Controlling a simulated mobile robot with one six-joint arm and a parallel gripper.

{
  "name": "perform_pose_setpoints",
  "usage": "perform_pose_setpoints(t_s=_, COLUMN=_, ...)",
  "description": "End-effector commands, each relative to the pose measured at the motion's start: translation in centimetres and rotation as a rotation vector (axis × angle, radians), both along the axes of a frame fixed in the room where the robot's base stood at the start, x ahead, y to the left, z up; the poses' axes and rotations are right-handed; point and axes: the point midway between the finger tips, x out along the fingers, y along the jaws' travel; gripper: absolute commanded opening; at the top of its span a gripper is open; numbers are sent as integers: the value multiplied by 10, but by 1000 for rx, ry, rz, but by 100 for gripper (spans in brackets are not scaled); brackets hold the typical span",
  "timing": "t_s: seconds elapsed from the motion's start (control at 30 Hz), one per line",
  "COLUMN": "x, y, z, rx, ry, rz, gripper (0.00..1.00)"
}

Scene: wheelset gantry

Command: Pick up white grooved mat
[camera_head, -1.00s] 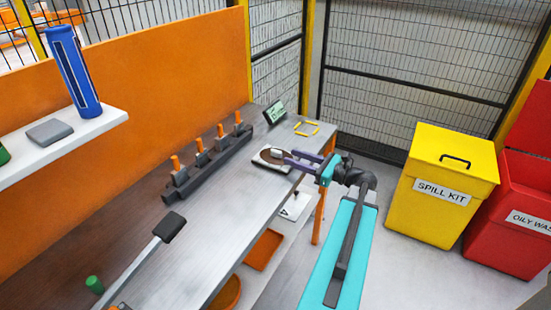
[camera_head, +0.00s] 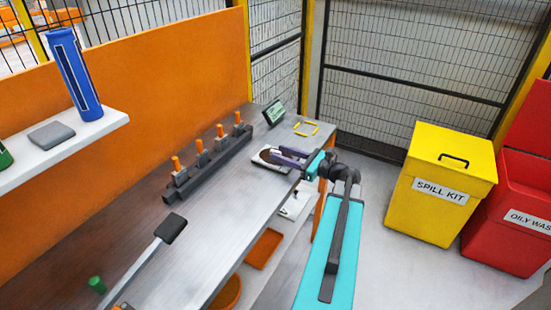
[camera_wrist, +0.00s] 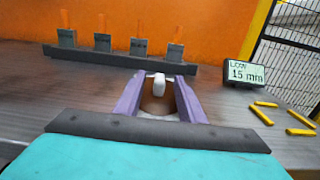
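A flat white piece with a brown round patch (camera_head: 258,158), which may be the grooved mat, lies on the grey bench top near its right edge. Grooves are too small to make out. My gripper (camera_head: 276,155) is over this piece, its two purple fingers apart. In the wrist view my gripper (camera_wrist: 160,82) is open, with a small white part (camera_wrist: 158,84) and a brown patch (camera_wrist: 158,104) showing between the fingers. A clear gap shows on each side of the white part. The fingers and wrist hide much of the flat piece.
A dark rack with orange-topped pegs (camera_head: 212,160) stands behind on the bench (camera_head: 200,235). A display reading 15 mm (camera_wrist: 246,73) and several yellow bars (camera_wrist: 262,115) lie to the right. A lower shelf holds orange trays (camera_head: 263,249).

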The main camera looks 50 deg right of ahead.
Motion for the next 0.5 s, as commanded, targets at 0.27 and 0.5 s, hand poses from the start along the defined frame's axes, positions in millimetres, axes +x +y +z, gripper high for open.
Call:
perform_pose_setpoints(t_s=0.27, x=27, y=7, z=1, rx=1, ry=0, rz=2, gripper=36)
perform_pose_setpoints(t_s=0.5, x=31, y=9, z=0, rx=1, ry=0, rz=2, gripper=36)
